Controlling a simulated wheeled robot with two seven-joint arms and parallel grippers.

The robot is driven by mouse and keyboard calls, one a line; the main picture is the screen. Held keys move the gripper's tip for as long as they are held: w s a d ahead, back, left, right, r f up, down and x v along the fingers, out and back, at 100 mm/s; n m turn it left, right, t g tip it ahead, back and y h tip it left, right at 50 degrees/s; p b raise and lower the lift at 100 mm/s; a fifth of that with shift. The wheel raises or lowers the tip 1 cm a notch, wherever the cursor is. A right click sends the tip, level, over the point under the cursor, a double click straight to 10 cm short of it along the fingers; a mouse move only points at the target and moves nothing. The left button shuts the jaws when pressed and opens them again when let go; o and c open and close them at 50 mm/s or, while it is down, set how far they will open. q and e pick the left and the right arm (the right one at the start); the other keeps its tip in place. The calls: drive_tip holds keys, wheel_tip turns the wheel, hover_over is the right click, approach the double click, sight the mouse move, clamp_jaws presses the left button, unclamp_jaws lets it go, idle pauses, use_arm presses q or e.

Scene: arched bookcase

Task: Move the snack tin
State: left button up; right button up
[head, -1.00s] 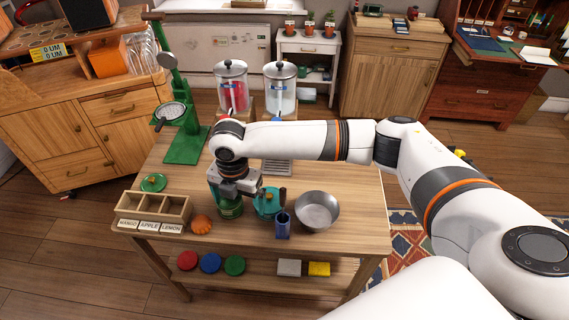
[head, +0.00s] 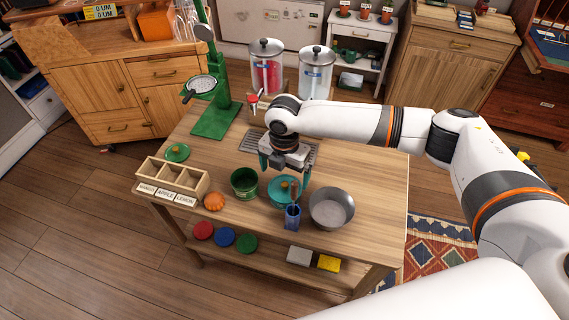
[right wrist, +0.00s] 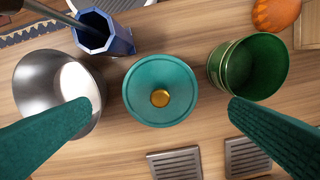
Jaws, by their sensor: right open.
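An open green tin (head: 245,183) with a thin gold rim stands upright on the wooden table; it also shows in the right wrist view (right wrist: 250,68), and looks empty. Beside it is a round teal piece with a gold knob (head: 281,193), centred in the right wrist view (right wrist: 160,92). No label shows which is the snack tin. My right gripper (head: 285,172) is open and empty above the teal piece; in the right wrist view its fingers (right wrist: 163,103) are spread on either side, the right one near the green tin. My left gripper is out of view.
A metal bowl (head: 332,208) and blue octagonal cup (head: 292,216) stand close by the teal piece. An orange fruit-like object (head: 214,201), a divided wooden box (head: 173,178) and a green lid (head: 177,152) are left. The green press (head: 214,118) stands behind. The table's right side is clear.

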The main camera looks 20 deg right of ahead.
sight(284, 187)
wheel_tip(284, 187, down, 10)
drive_tip(key=shift+r+p, duration=0.25)
drive_tip(key=shift+p, duration=0.1)
drive_tip(key=c, duration=0.8)
